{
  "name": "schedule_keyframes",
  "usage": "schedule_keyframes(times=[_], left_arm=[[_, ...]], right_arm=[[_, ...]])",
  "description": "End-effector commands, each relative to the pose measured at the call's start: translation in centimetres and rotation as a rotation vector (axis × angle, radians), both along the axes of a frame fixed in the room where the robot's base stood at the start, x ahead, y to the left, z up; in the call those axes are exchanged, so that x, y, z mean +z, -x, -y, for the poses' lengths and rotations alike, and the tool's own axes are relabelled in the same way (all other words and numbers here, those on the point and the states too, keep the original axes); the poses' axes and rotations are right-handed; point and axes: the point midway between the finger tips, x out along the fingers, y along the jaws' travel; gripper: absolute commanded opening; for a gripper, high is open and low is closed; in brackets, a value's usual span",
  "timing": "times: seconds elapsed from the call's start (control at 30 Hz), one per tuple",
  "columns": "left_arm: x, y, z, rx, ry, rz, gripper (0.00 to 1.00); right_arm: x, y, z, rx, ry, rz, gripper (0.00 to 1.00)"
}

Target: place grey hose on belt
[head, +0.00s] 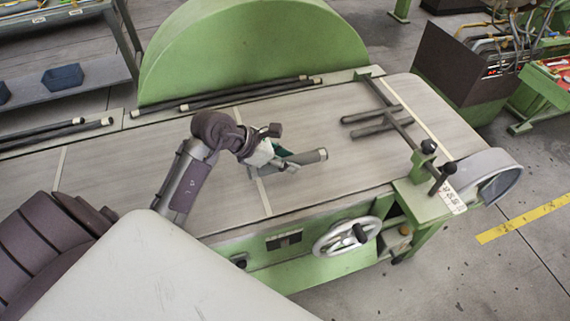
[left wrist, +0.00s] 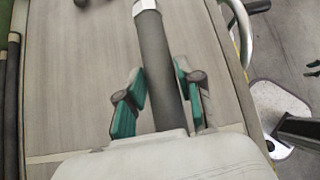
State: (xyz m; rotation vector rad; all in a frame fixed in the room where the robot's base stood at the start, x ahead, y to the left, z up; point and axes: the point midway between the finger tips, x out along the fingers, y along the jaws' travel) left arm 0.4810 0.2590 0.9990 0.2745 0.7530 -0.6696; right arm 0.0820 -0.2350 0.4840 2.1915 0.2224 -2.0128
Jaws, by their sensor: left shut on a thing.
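My left gripper (head: 284,158) is over the middle of the belt (head: 330,108), its arm reaching in from the left. It is shut on a grey hose (head: 309,156), whose light-tipped end points right along the belt. In the left wrist view, the hose (left wrist: 155,52) runs between the green finger pads of the gripper (left wrist: 158,98), with a white tip at the top. I cannot tell whether the hose touches the belt. Two other grey hoses (head: 381,127) lie on the belt near its right end. My right gripper is not in view.
Dark hoses (head: 245,92) lie along the belt's back edge, before a big green guard (head: 250,48). A handwheel (head: 346,236) is on the front side. The belt between gripper and crossbar is mostly clear.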

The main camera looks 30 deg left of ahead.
Motion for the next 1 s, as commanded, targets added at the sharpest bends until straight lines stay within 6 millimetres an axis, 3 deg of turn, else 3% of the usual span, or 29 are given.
schedule_keyframes(times=[0.13, 0.4, 0.8, 0.83, 1.0], left_arm=[[-0.7, -0.5, -0.7, -0.001, 0.002, -0.001, 0.00], [-4.1, -0.5, -0.6, 0.001, 0.004, -0.002, 0.00], [-5.0, -0.5, -0.7, -0.001, -0.002, 0.002, 0.00], [-5.0, -0.5, -0.7, -0.001, -0.002, 0.000, 0.38], [-4.8, -0.5, -0.7, -0.001, -0.001, 0.000, 0.61]], right_arm=[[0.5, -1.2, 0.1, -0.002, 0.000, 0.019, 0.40], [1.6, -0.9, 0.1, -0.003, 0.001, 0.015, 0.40], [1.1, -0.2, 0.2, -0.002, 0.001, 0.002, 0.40], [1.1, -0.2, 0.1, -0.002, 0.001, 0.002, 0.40], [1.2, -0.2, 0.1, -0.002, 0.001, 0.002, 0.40]])
